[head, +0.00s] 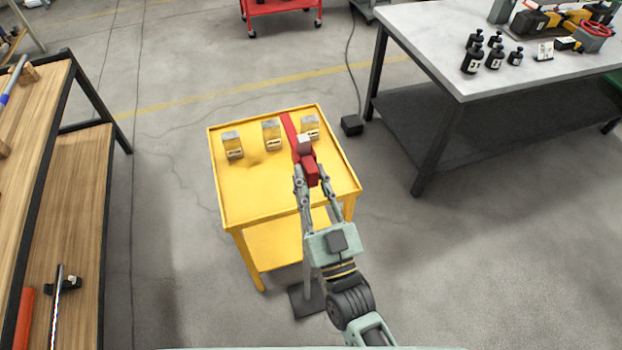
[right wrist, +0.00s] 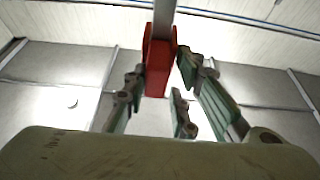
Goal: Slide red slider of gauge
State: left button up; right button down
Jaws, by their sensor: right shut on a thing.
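The gauge (head: 288,124) is a tall post standing by the yellow cart, with a red upper end and a grey top seen from above. Its red slider (head: 309,172) is a red block on the post. In the right wrist view the red slider (right wrist: 157,66) sits around the grey post, seen from below. My right gripper (head: 306,182) reaches from the bottom of the head view and is shut on the red slider, a finger on either side. In the wrist view the gripper (right wrist: 160,75) shows its fingers beside the slider. My left gripper is not in view.
A yellow cart (head: 254,190) carries several metal blocks (head: 271,133). A dark base plate (head: 307,300) lies on the floor beside it. A wooden shelf (head: 75,200) stands left. A grey-topped table (head: 425,30) with black weights (head: 472,60) stands right. Floor between is open.

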jog(key=shift+d+r, duration=0.1)
jog(key=shift+r, duration=0.05)
jog(key=c, duration=1.6)
grip_release()
jog(key=shift+s+f, duration=0.1)
jog(key=shift+f, duration=0.1)
jog(key=v, duration=1.1)
jog(key=shift+s+d+f, duration=0.1)
jog(key=shift+s, duration=0.25)
